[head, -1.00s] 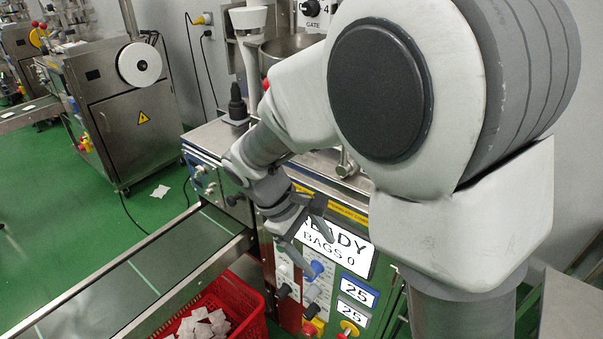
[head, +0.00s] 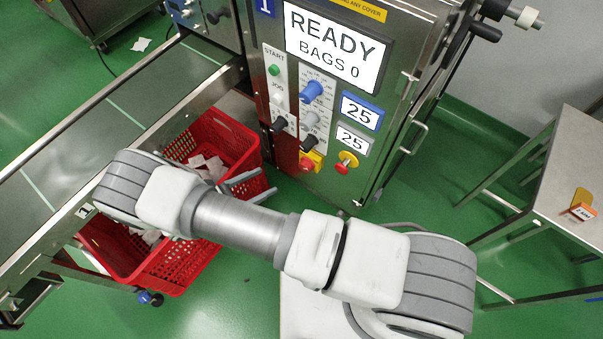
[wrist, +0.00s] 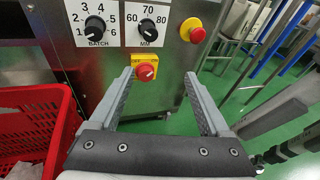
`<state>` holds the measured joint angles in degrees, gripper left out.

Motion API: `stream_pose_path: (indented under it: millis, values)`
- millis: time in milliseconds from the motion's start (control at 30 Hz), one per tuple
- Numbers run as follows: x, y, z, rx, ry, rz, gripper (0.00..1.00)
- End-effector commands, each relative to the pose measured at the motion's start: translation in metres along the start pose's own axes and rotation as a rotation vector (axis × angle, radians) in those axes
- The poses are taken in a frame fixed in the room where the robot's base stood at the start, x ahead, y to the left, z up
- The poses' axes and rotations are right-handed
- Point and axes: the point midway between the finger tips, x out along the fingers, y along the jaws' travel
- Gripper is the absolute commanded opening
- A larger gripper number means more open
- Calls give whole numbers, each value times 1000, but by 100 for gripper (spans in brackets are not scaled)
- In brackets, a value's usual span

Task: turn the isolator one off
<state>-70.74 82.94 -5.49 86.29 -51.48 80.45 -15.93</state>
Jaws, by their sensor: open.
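The isolator (head: 311,161) is a red rotary knob on a yellow plate, low on the steel front panel of machine 1. In the wrist view the isolator (wrist: 145,72) shows between my fingertips, nearer the left one, with a pale mark across its knob; the plate's small lettering is hard to read. My gripper (head: 267,183) is open and empty, left of and below the isolator in the head view. In the wrist view my gripper (wrist: 158,75) points at the panel, with the knob ahead and apart from the fingers.
A red emergency stop (head: 343,166) on yellow sits right of the isolator. Black BATCH (wrist: 95,28) and MM (wrist: 149,29) dials are above it. A red crate (head: 215,128) of teabags stands left, beside the conveyor (head: 110,120). A steel table (head: 575,150) stands right.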

Motion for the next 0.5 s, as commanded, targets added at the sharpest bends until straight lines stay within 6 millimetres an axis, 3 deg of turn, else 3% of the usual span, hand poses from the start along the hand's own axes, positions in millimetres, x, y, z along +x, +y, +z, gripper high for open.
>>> stream_pose_path:
  millis: [33,200,333,500]
  values:
    - [2,-5,-30,-45,-44,47,81]
    - [5,-15,-84,-151,-163,176,81]
    - [8,-21,-109,-200,-221,240,81]
    - [12,-23,-119,-223,-252,272,81]
